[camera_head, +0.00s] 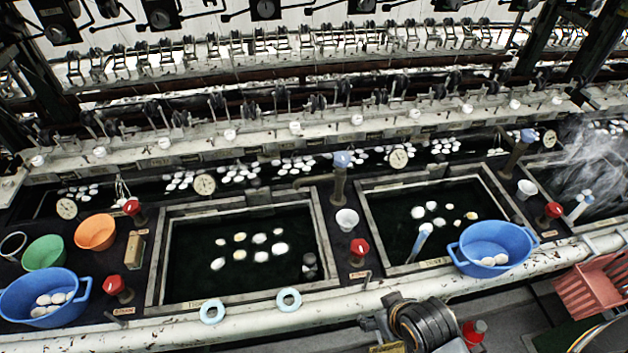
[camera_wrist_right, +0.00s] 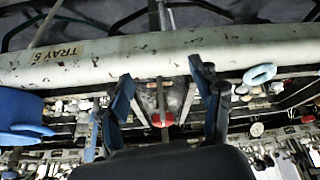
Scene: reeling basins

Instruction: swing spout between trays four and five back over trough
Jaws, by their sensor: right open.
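One spout (camera_head: 339,182), a grey post with a blue top, stands between the two middle trays; its thin pipe points left near the back rim of the left tray (camera_head: 155,272). A second blue-topped spout (camera_head: 515,155) stands right of the right tray (camera_head: 367,215); its pipe direction is unclear. Tray numbers are too small to read in the head view. The trough (camera_head: 130,185) with white cocoons runs behind the trays. My right gripper (camera_wrist_right: 168,90) is open and empty in the right wrist view, near the white front rail. My left gripper is not in view.
A red knob (camera_head: 359,247) stands between the trays; a red knob (camera_wrist_right: 175,143) shows between my fingers. Blue tubs (camera_head: 494,246) (camera_head: 45,297) and blue rings (camera_head: 212,311) sit along the front rail (camera_head: 255,316). A white cup (camera_head: 347,219) stands by the middle spout. Steam rises at right.

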